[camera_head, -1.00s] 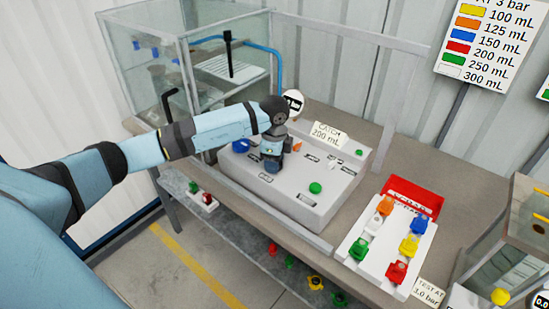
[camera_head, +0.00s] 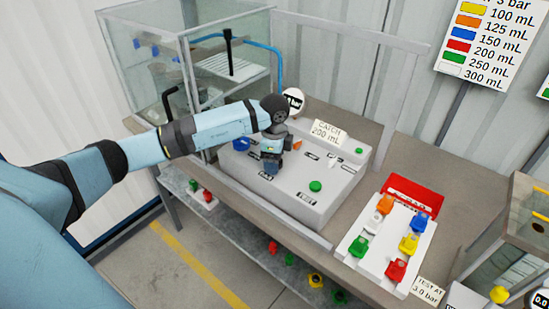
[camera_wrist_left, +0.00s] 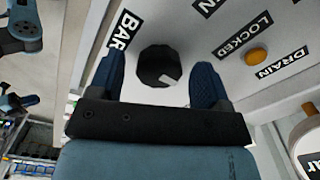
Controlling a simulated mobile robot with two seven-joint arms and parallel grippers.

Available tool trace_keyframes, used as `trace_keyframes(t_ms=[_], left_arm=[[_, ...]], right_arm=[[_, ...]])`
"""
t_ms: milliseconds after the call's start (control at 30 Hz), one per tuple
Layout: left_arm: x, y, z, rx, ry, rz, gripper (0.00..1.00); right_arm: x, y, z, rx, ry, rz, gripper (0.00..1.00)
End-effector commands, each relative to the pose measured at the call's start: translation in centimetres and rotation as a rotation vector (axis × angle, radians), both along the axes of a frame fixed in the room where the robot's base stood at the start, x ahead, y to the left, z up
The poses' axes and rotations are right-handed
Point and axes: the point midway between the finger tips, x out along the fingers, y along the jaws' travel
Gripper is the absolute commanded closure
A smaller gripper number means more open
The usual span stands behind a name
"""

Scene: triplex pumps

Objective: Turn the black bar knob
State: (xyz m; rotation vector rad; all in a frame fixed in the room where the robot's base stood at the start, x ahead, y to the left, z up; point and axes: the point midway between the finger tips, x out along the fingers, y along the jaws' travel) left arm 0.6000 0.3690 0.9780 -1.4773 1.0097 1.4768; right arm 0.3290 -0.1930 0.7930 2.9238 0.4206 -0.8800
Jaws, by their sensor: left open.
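The black bar knob (camera_wrist_left: 158,66) shows in the left wrist view as a dark round knob with a small white mark on its face. It sits on the light panel beside a label reading BAR. My left gripper (camera_wrist_left: 156,80) is open, with its two blue fingers on either side of the knob. I cannot tell whether they touch it. In the head view my left gripper (camera_head: 271,166) points down over the left part of the light console (camera_head: 305,205) and hides the knob. My right gripper is not in view.
A round gauge (camera_head: 293,101) stands behind the gripper. A green knob (camera_head: 315,186) and a blue knob (camera_head: 241,144) sit on the console, with an orange button (camera_wrist_left: 257,56) near the gripper. A white tray (camera_head: 372,258) of coloured pieces lies to the right.

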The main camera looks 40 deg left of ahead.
Motion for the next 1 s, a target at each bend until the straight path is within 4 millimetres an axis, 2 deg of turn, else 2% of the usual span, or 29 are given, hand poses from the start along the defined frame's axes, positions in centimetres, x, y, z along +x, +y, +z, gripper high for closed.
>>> trace_keyframes(t_ms=[167,500,700,833,1000], left_arm=[[0.1,0.0,1.4,0.000,-0.002,-0.001,0.29],[0.1,0.0,8.8,0.000,-0.005,-0.001,0.29],[0.1,0.0,12.3,0.000,-0.003,0.001,0.29],[0.0,0.0,13.4,0.000,-0.001,0.000,0.29],[0.0,0.0,13.9,0.000,-0.001,0.000,0.29]], right_arm=[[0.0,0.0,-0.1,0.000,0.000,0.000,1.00],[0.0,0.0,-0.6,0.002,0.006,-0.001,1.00],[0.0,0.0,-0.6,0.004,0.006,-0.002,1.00],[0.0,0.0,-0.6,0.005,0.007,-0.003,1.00],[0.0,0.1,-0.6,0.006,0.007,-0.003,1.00]])
